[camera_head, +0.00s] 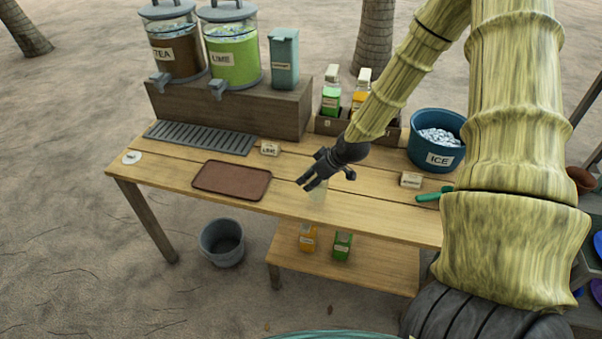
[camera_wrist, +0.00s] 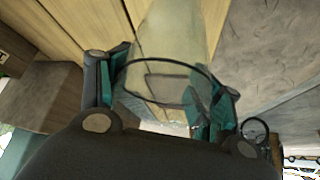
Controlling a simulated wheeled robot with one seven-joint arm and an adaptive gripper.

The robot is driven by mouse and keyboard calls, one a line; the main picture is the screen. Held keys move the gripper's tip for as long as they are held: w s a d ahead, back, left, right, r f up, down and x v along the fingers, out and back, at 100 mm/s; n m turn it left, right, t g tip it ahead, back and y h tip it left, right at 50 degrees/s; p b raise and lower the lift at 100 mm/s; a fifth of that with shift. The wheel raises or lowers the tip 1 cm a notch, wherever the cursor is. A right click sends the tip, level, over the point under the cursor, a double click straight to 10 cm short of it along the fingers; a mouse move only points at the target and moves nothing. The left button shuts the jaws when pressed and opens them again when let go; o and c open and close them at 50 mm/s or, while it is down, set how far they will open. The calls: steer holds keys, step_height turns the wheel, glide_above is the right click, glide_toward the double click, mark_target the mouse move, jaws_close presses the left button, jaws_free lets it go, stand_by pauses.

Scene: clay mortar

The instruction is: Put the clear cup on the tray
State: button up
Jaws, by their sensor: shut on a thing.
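The clear cup (camera_head: 318,188) is a faint, see-through shape at my gripper's fingertips, over the front part of the wooden table. In the wrist view the clear cup (camera_wrist: 165,75) sits between the two teal-padded fingers, with its dark round rim facing the camera. My gripper (camera_head: 312,184) is shut on the cup; it also shows in the wrist view (camera_wrist: 165,90). I cannot tell whether the cup's base touches the table. The brown tray (camera_head: 232,181) lies flat and empty on the table, to the left of my gripper and apart from it.
Behind the tray are a slatted drip grate (camera_head: 200,138) and a small lime label (camera_head: 270,149). Drink dispensers (camera_head: 232,55) stand on a raised box. A bottle crate (camera_head: 330,125) and a blue ice bucket (camera_head: 437,157) stand behind my gripper. The table between tray and gripper is clear.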

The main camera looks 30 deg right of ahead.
mark_target(324, 189)
steer(key=s, duration=0.2)
steer(key=s+d, duration=0.1)
steer(key=s, duration=0.2)
steer(key=s+b, duration=0.1)
steer(key=s, duration=0.1)
steer(key=shift+s+d+r, duration=0.25)
steer(key=shift+s+r, duration=0.1)
steer(key=shift+r, duration=0.05)
steer(key=shift+w, duration=0.1)
